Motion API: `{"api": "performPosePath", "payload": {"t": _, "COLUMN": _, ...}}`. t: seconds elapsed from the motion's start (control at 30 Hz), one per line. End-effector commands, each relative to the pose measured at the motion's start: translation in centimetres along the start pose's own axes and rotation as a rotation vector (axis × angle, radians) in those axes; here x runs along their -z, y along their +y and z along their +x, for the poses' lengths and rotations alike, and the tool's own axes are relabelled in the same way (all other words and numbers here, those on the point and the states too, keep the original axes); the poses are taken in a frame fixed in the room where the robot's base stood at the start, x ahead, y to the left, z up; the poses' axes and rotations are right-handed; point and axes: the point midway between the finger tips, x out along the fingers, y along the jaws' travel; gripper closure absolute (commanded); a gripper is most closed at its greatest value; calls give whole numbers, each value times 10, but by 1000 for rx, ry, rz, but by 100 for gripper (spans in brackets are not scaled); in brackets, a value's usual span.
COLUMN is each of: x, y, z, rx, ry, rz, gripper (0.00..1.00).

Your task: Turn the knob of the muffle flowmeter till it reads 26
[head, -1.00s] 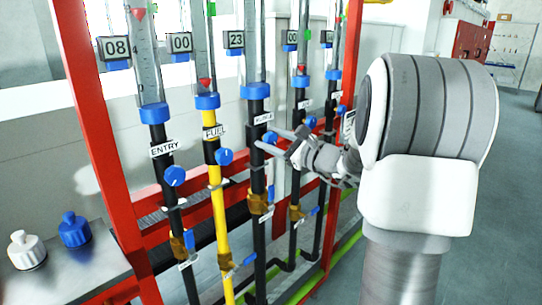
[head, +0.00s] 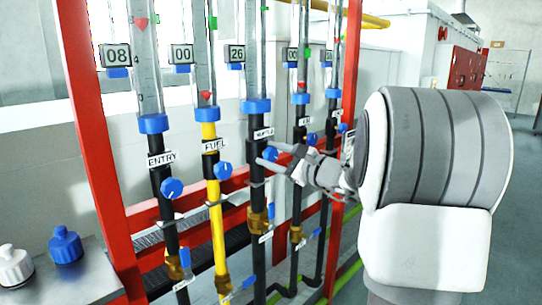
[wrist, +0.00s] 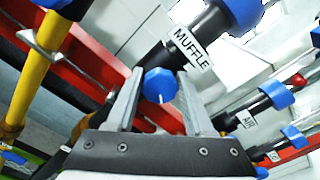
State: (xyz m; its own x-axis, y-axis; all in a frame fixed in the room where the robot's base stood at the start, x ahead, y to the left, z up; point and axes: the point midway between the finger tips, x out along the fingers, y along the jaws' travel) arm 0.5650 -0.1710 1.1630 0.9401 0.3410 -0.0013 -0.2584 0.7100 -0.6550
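The muffle flowmeter is the black pipe with the MUFFLE label (wrist: 194,48), third from the left in the head view. Its display (head: 235,57) reads 26. Its blue knob (wrist: 160,85) shows in the wrist view between my fingertips, with a white mark towards the bottom. In the head view the knob (head: 270,153) is partly covered by my fingers. My gripper (head: 267,156) reaches in from the right, one finger on each side of the knob. In the wrist view my gripper (wrist: 159,78) looks open, with narrow gaps beside the knob.
The ENTRY pipe display (head: 117,55) reads 08 and the yellow FUEL pipe display (head: 181,55) reads 00. More metered pipes stand to the right, close to my arm. A red frame (head: 95,150) surrounds the pipes. A bench (head: 75,288) holds white and blue knobs at lower left.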

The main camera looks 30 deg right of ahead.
Motion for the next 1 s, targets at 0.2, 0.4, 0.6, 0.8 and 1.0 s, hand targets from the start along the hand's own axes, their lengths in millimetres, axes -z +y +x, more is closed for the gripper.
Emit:
{"api": "performPosePath", "payload": {"t": 0.2, "x": 0, "y": 0, "z": 0, "rx": 0, "ry": 0, "rz": 1, "gripper": 19}}
{"api": "performPosePath", "payload": {"t": 0.4, "x": 0, "y": 0, "z": 0, "rx": 1, "ry": -1, "rz": 1, "gripper": 19}}
{"api": "performPosePath", "payload": {"t": 0.6, "x": 0, "y": -1, "z": -17, "rx": 2, "ry": 1, "rz": 0, "gripper": 19}}
{"api": "performPosePath", "payload": {"t": 0.8, "x": 0, "y": -1, "z": -62, "rx": 4, "ry": 2, "rz": 0, "gripper": 19}}
{"api": "performPosePath", "payload": {"t": 1.0, "x": 0, "y": -1, "z": -111, "rx": 4, "ry": 3, "rz": 0, "gripper": 19}}
